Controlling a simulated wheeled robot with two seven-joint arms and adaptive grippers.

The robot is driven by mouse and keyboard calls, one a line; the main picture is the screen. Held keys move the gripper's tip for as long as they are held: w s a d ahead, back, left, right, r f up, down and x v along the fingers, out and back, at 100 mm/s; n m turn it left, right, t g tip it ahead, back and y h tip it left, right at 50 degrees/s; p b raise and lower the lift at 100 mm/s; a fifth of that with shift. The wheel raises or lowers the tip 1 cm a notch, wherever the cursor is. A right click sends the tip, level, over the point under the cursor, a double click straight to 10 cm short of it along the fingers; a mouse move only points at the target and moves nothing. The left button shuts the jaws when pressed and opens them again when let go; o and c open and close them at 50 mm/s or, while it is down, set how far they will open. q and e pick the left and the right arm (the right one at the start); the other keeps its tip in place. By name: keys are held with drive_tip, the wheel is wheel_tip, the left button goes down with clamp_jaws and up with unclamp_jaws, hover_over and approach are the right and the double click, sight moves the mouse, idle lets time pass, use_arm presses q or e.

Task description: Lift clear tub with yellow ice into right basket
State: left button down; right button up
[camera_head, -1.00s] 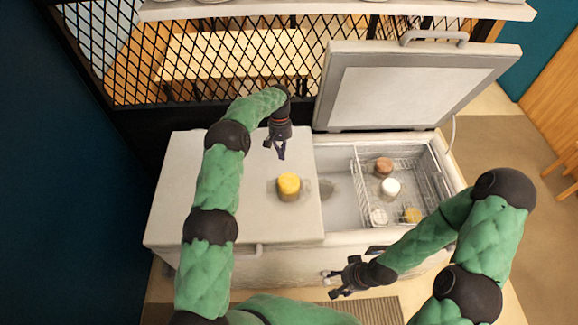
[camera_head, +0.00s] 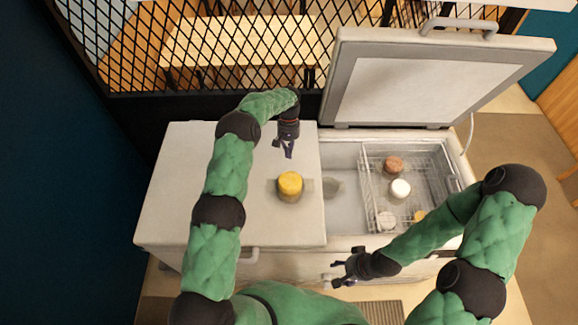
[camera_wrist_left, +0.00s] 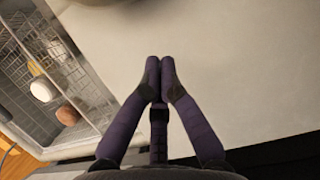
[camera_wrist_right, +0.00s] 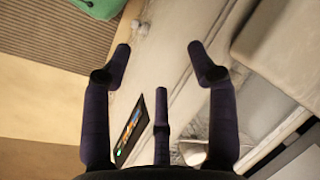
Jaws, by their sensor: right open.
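A tub with a yellow top (camera_head: 290,186) stands upright on the closed left part of the white chest freezer (camera_head: 180,210). My left gripper (camera_head: 283,152) hangs above that surface, behind the tub and apart from it. Its fingertips meet with nothing between them in the left wrist view (camera_wrist_left: 160,66). My right gripper (camera_head: 336,273) is open and empty in front of the freezer; its spread fingers show in the right wrist view (camera_wrist_right: 158,58). The wire basket (camera_head: 432,160) sits inside the open right part of the freezer.
The basket holds a brown tub (camera_head: 393,164), a white tub (camera_head: 400,188), a pale tub (camera_head: 386,220) and a yellow one (camera_head: 419,216) partly hidden by my right arm. The freezer's raised lid (camera_head: 430,80) stands behind the opening. A black mesh fence (camera_head: 230,70) is at the back.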

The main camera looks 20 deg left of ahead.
sight(289, 183)
use_arm(q)
drive_tip(key=f, duration=0.1)
drive_tip(key=s, duration=0.1)
drive_tip(key=f, duration=0.1)
drive_tip(key=shift+s+d+f+p, duration=0.25)
drive_tip(key=shift+s+f+p, duration=0.1)
drive_tip(key=shift+s, duration=0.05)
drive_tip(key=shift+s+d+f+p, duration=0.1)
drive_tip(key=shift+s+d+p, duration=0.15)
drive_tip(key=shift+s, duration=0.5)
drive_tip(key=shift+s+d+p, duration=0.15)
drive_tip(key=shift+s+d, duration=0.05)
drive_tip(key=shift+s, duration=0.5)
drive_tip(key=s, duration=0.2)
drive_tip(key=s+d, duration=0.1)
drive_tip(key=s, duration=0.1)
drive_tip(key=s+d+p, duration=0.1)
drive_tip(key=s, duration=0.1)
drive_tip(key=shift+s, duration=0.4)
drive_tip(key=s+d, duration=0.1)
drive_tip(key=s, duration=0.2)
drive_tip(key=s+d, duration=0.1)
drive_tip(key=s, duration=0.3)
drive_tip(key=s+d+b, duration=0.1)
drive_tip(key=s, duration=0.3)
drive_tip(key=shift+s+d, duration=0.1)
drive_tip(key=shift+s, duration=0.15)
